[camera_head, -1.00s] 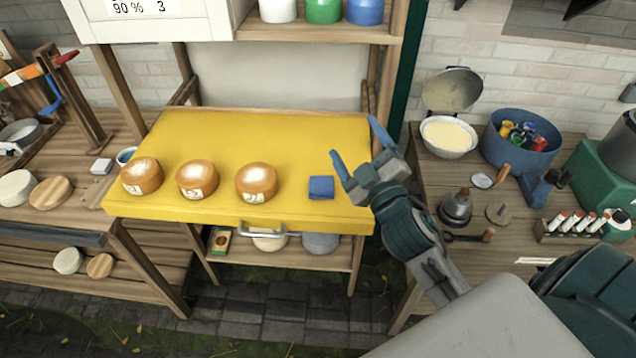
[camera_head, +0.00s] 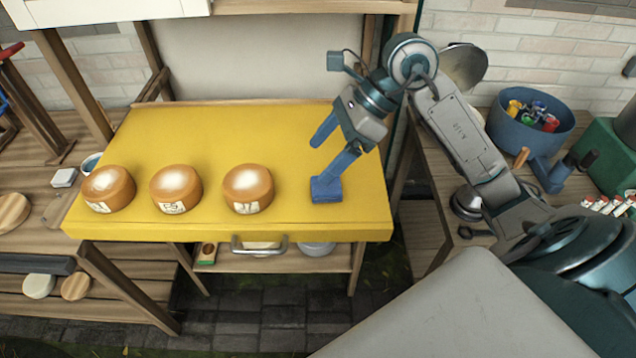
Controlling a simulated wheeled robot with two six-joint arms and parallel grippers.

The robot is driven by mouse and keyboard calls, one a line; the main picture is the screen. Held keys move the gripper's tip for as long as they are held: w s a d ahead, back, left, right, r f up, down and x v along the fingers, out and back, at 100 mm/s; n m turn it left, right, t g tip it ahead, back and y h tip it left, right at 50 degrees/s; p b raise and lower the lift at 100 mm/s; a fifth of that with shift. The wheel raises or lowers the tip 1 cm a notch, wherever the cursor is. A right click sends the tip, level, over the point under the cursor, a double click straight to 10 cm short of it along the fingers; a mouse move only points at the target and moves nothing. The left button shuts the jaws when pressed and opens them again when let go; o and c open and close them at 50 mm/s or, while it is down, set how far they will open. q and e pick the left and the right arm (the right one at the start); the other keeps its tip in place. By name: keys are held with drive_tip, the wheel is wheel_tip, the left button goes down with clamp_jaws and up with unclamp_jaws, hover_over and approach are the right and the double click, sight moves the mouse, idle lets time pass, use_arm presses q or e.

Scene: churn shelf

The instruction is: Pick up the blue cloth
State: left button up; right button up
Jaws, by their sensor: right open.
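The blue cloth (camera_head: 325,193) is a small folded square lying on the yellow table top (camera_head: 225,135), near its front right part. My right gripper (camera_head: 321,161) is open, with its two blue fingers pointing down and left. The nearer fingertip overlaps the back of the cloth in the picture. I cannot tell whether it touches the cloth. The other fingertip is farther back, over bare yellow surface. Nothing is held between the fingers. My left gripper is not in view.
Three round orange-brown cheeses, at the left (camera_head: 109,189), middle (camera_head: 176,188) and right (camera_head: 248,188), stand in a row left of the cloth. A drawer handle (camera_head: 259,250) sticks out below the front edge. A blue tub (camera_head: 530,133) stands on the right-hand table.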

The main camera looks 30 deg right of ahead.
drive_tip(key=w+d+h, duration=0.1)
drive_tip(key=d+h, duration=0.2)
drive_tip(key=d, duration=0.3)
hover_over(333, 185)
drive_tip(key=d, duration=0.1)
drive_tip(key=shift+h, duration=0.3)
drive_tip(key=f, duration=0.4)
drive_tip(key=f+p, duration=0.1)
drive_tip(key=f, duration=0.1)
drive_tip(key=shift+w+d, duration=0.15)
drive_tip(key=shift+w, duration=0.1)
drive_tip(key=f, duration=0.1)
drive_tip(key=a+f, duration=0.1)
drive_tip(key=f, duration=0.1)
drive_tip(key=shift+s+a+f, duration=0.1)
drive_tip(key=shift+s, duration=0.1)
drive_tip(key=shift+x, duration=0.9)
drive_tip(key=shift+w, duration=0.1)
drive_tip(key=c, duration=1.1)
drive_tip(key=shift+o, duration=0.2)
